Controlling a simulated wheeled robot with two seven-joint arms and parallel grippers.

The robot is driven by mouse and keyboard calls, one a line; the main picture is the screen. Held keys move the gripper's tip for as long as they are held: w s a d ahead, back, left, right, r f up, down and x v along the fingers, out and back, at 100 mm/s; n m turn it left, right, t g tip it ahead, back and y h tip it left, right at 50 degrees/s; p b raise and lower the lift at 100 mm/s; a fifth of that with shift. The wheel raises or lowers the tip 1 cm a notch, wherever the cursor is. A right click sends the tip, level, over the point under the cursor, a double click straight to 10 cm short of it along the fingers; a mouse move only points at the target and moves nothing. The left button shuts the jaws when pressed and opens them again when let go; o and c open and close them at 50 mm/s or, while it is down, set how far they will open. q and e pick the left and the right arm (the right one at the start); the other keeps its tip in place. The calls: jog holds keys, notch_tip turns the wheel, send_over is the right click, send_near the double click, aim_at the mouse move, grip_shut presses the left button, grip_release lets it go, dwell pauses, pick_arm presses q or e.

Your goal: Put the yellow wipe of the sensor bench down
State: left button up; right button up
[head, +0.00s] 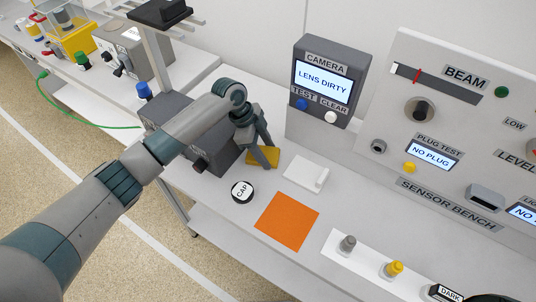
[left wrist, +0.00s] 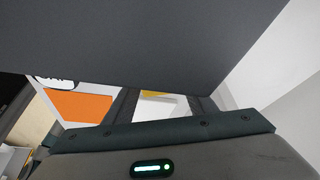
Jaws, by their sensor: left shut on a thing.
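The yellow wipe (head: 263,156) is at the fingertips of my left gripper (head: 262,150) in the head view, low over the bench beside a dark grey box. My left gripper is shut on it and points down. I cannot tell whether the wipe touches the bench top. In the left wrist view a small yellow part of the wipe (left wrist: 153,94) shows between the fingers. The white sensor bench (head: 222,216) carries the label "SENSOR BENCH". My right gripper does not show.
An orange sheet (head: 287,221), a black "CAP" disc (head: 242,191) and a white block (head: 306,173) lie nearby. The camera box (head: 326,82) reads "LENS DIRTY". Pegs (head: 347,244) stand on a white strip at the front right. The dark grey box (head: 214,150) is close to my gripper.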

pick_arm(q)
jog(key=shift+a+f, duration=0.15)
jog(key=o, duration=0.9)
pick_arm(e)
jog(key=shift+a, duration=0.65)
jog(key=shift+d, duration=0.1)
